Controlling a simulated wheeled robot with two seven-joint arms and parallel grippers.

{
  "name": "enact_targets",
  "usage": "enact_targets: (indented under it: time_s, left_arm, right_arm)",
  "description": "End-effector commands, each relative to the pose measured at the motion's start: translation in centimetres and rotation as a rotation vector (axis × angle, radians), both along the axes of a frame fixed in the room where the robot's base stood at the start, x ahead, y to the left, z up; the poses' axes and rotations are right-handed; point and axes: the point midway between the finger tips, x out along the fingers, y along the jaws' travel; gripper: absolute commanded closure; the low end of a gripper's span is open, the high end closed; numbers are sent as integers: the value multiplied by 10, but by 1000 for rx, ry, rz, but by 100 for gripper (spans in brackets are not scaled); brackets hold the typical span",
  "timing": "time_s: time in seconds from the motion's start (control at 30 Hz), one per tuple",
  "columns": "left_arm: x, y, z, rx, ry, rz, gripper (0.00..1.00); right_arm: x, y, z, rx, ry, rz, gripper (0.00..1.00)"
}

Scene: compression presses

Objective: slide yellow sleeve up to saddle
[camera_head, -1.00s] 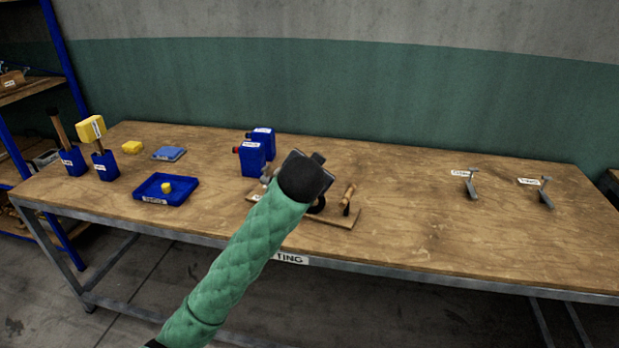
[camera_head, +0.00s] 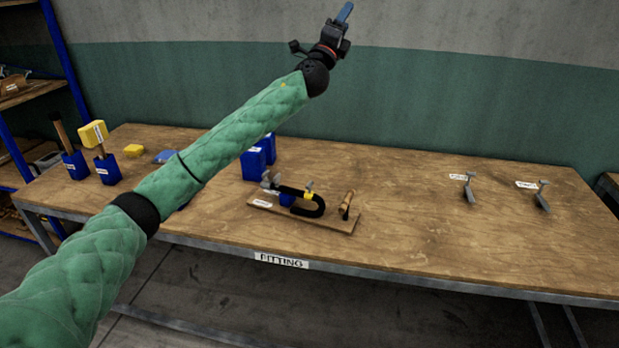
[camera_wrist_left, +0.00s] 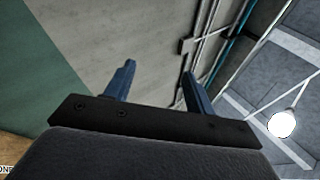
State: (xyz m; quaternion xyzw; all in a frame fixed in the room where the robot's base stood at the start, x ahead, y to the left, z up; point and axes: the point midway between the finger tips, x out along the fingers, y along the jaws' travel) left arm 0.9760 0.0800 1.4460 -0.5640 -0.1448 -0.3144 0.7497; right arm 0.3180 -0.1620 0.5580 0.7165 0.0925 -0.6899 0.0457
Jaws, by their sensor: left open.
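A small yellow sleeve (camera_head: 308,196) sits around the upper run of a black U-shaped hose or bar (camera_head: 320,207) on a wooden board at the front middle of the table. A grey metal piece (camera_head: 267,181) stands at the board's left end; I cannot tell whether it is the saddle. My left gripper (camera_head: 344,14) is raised high above the table, pointing up, well away from the sleeve. In the left wrist view its two blue fingers (camera_wrist_left: 158,86) are apart with nothing between them. My right gripper is not in view.
A wooden handle (camera_head: 347,202) rises from the board's right end. Blue boxes (camera_head: 255,160) stand behind the board, partly hidden by my arm. Blue holders (camera_head: 107,168) with mallets stand at the left. Two grey metal tools (camera_head: 470,188) lie at the right. The table's middle right is clear.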

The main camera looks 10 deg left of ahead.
Motion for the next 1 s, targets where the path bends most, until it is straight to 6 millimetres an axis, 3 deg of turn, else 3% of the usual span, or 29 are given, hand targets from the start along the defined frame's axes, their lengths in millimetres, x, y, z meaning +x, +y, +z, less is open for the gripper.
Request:
enact_targets:
  time_s: [0.17,0.37,0.57,0.8,1.0]
  left_arm:
    - [29,-15,-33,388,-91,-23,45]
    - [54,-23,-122,818,-130,-96,45]
    - [65,-14,-219,1224,-148,-224,45]
    - [58,20,-321,1654,-164,-453,45]
    - [34,62,-378,1942,-196,-710,45]
  right_arm:
    - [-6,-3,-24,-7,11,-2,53]
    - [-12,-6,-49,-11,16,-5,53]
    - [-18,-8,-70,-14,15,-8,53]
    - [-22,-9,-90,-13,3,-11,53]
    - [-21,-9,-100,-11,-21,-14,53]
